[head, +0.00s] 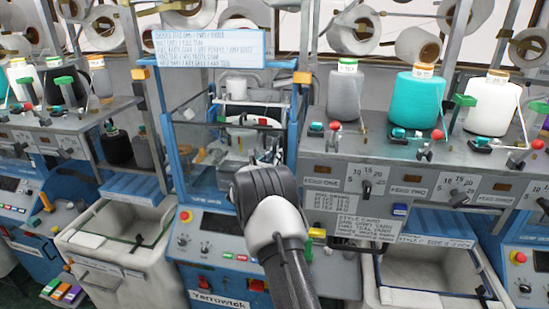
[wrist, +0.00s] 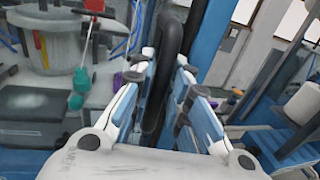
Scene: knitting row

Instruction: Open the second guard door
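The guard door (head: 192,140) is a clear pane in the blue-framed middle machine in the head view. My arm hides part of that machine, and I cannot tell how far the door stands open. My gripper (wrist: 167,75) shows in the wrist view with its fingers drawn in on both sides of a black upright bar handle (wrist: 172,28). The fingers appear closed on the handle; the exact contact is partly hidden. In the head view my gripper points into the machine front, and its fingertips are hidden behind my wrist.
A blue frame post (wrist: 208,38) stands just right of the handle. A red and green part (wrist: 82,78) is at the left. Below the machine is a control panel (head: 215,245). White bins (head: 118,240) and (head: 425,265) flank it. A sign (head: 210,48) hangs above.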

